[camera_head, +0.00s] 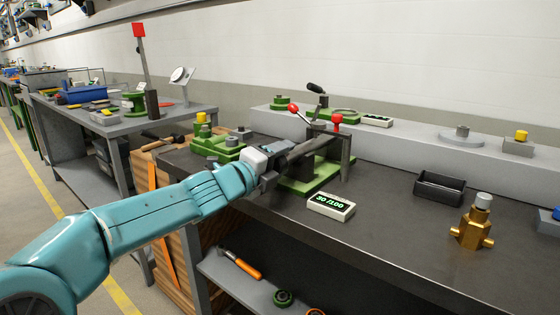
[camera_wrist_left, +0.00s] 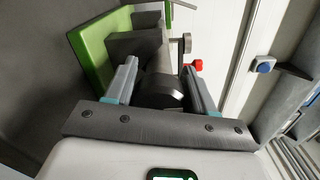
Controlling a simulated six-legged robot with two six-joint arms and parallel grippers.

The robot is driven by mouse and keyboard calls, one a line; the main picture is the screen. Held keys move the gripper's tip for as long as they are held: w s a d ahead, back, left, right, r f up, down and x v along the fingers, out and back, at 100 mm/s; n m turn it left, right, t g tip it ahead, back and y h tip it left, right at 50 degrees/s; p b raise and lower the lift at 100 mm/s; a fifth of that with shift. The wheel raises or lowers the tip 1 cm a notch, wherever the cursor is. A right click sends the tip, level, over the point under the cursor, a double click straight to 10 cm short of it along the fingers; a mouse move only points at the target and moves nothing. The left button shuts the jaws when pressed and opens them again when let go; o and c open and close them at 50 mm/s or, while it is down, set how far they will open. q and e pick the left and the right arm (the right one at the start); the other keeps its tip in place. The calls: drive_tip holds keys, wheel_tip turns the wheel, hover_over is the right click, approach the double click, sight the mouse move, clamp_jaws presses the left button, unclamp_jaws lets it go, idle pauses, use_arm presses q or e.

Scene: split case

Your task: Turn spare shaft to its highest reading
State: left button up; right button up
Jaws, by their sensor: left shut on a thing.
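My left gripper (camera_head: 276,168) reaches in from the left and is shut on the near end of the dark spare shaft (camera_head: 304,147). The shaft runs from the jaws into a dark block on a green base (camera_head: 298,187). In the left wrist view, the two fingers of my left gripper (camera_wrist_left: 160,84) lie on either side of the dark round shaft end (camera_wrist_left: 159,94). A small white display (camera_head: 331,206) in front of the fixture appears to read 30 /100. My right gripper is in neither view.
Red-knobbed levers (camera_head: 337,119) rise by the fixture. A green fixture (camera_head: 218,148) stands to its left. A black tray (camera_head: 439,188) and a brass valve (camera_head: 472,228) stand to the right. The bench front right of the display is clear.

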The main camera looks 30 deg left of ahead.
use_arm(q)
drive_tip(key=o, duration=0.9)
drive_tip(key=shift+o, duration=0.2)
drive_tip(key=s+a+p, duration=0.1)
drive_tip(key=s+p, duration=0.1)
drive_tip(key=s, duration=1.4)
drive_tip(key=shift+s, duration=0.15)
drive_tip(key=shift+a, duration=0.15)
